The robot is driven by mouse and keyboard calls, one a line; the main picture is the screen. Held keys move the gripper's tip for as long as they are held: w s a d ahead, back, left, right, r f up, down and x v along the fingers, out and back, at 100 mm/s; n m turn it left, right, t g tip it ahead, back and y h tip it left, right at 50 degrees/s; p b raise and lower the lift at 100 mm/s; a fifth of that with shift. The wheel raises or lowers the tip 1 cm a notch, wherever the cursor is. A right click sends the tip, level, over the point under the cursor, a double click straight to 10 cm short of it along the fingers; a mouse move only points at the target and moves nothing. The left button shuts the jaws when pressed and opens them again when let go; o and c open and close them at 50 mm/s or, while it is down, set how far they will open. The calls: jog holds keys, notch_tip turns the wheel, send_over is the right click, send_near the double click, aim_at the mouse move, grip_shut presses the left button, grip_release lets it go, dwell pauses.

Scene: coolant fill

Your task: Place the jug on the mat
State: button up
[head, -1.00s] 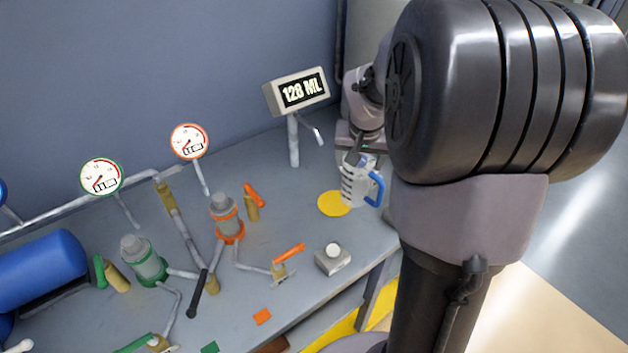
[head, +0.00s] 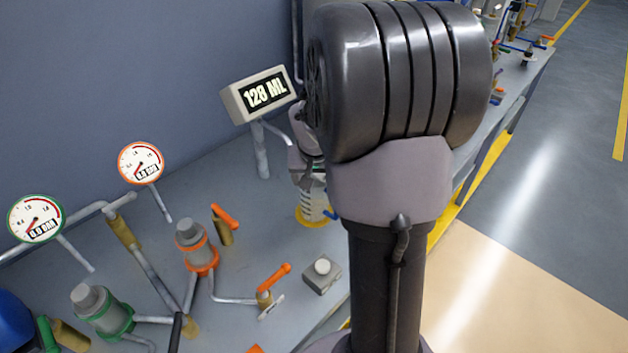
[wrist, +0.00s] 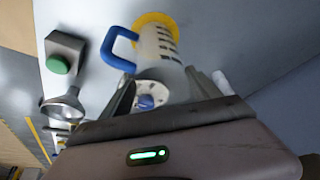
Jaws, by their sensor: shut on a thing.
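The jug (head: 315,202) is clear with dark level marks and a blue handle. It is mostly hidden behind my arm in the head view. In the wrist view the jug (wrist: 158,50) shows large, its handle to the left. My gripper (wrist: 160,90) is shut on the jug, with a finger on each side. The round yellow mat (head: 306,221) shows around the jug's lower end, and the mat (wrist: 150,18) shows beyond it in the wrist view. The jug is over the mat; I cannot tell whether its base touches it.
A display (head: 262,93) reading 128 ML stands on a post behind the mat. A grey button box (head: 322,273) is near the bench's front edge. Valves with orange handles (head: 274,277) and two gauges (head: 141,163) are to the left.

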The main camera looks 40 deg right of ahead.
jog(key=shift+f, duration=0.1)
jog(key=o, duration=1.9)
jog(key=shift+c, duration=0.2)
